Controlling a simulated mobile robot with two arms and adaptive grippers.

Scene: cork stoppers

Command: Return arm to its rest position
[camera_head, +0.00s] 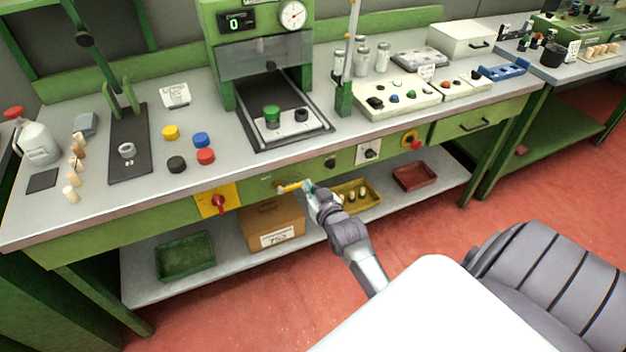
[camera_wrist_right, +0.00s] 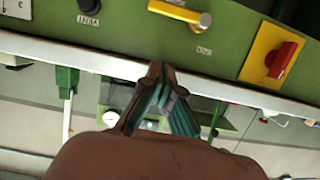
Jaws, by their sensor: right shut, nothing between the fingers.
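My right gripper (camera_head: 307,187) is at the front edge of the workbench, just right of a small yellow lever (camera_head: 288,187) on the green front panel. In the right wrist view, the right gripper (camera_wrist_right: 166,88) is shut and empty. There the yellow lever (camera_wrist_right: 182,14) lies beyond the fingertips, with a visible gap. My right forearm reaches up from the lower middle of the head view. My left gripper is not in view.
The green front panel also carries a red rotary switch on a yellow plate (camera_head: 218,201) and a black knob (camera_head: 330,162). The lower shelf holds a cardboard box (camera_head: 272,222), a yellow tray (camera_head: 372,186) and a green tray (camera_head: 185,256). The red floor (camera_head: 440,225) in front is open.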

